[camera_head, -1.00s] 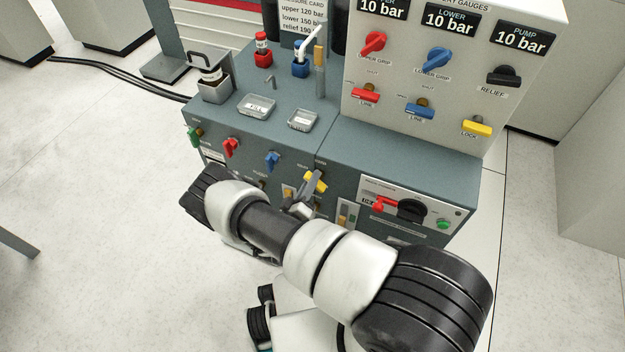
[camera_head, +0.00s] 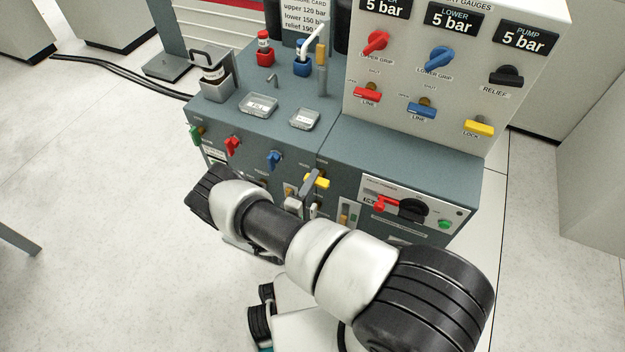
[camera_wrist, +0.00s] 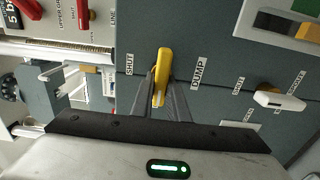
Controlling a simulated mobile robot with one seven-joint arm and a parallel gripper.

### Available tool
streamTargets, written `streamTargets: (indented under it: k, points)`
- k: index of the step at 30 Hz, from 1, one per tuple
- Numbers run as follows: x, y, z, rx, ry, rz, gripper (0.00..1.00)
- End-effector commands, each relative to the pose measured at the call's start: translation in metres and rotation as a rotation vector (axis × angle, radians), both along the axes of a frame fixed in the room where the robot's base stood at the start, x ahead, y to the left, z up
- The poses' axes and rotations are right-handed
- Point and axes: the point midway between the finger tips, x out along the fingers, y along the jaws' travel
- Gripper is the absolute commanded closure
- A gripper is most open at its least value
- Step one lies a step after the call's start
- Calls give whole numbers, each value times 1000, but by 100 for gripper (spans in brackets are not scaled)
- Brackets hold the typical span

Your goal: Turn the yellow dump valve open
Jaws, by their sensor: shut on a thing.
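The yellow dump valve (camera_head: 318,181) is on the front face of the grey-green cabinet, partly hidden by my gripper (camera_head: 309,186). In the head view its handle lies nearly level. In the wrist view, the yellow handle (camera_wrist: 162,68) stands between the fingers of my gripper (camera_wrist: 161,88), which are shut on it. A SHUT label (camera_wrist: 130,64) is to the left of the handle and a DUMP label (camera_wrist: 198,72) to its right. The valve's base is hidden behind the handle and fingers.
A white lever (camera_wrist: 280,100) is to the right in the wrist view. Pump gauge (camera_head: 525,38) and lower gauge (camera_head: 453,19) read 5 bar. A yellow lock lever (camera_head: 479,128) is on the upper panel.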

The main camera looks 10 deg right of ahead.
Motion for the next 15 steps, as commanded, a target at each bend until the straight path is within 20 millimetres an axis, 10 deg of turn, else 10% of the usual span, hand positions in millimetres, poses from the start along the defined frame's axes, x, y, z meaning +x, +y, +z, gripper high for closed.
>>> streamTargets:
  k: [14,15]
  points:
    - [0,-2,0,-14,9,-3,100]
    - [0,-2,0,-14,9,-3,83]
